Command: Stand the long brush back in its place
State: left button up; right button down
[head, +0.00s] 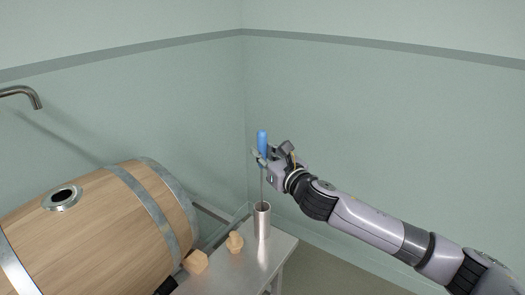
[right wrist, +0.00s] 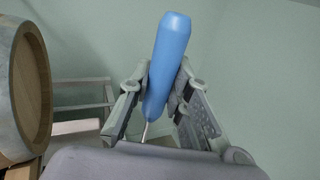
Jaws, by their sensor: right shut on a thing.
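The long brush has a blue handle (head: 262,143) and a thin metal rod. My right gripper (head: 263,157) is shut on the lower part of the handle and holds the brush nearly upright. In the right wrist view the blue handle (right wrist: 168,62) stands between both fingers, tilted a little in the picture. A steel cylinder (head: 262,221), open at the top, stands on the table. The rod runs down to the cylinder's mouth; its lower end is hidden, apparently inside. No bristles show. My left gripper is not seen.
A large wooden barrel (head: 110,225) lies at left under a metal spout (head: 22,94). Air right of the cylinder is free.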

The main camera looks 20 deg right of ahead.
jog(key=c, duration=1.4)
grip_release()
jog(key=v, duration=1.2)
jog(key=shift+s+a+f, duration=0.1)
jog(key=shift+f, duration=0.05)
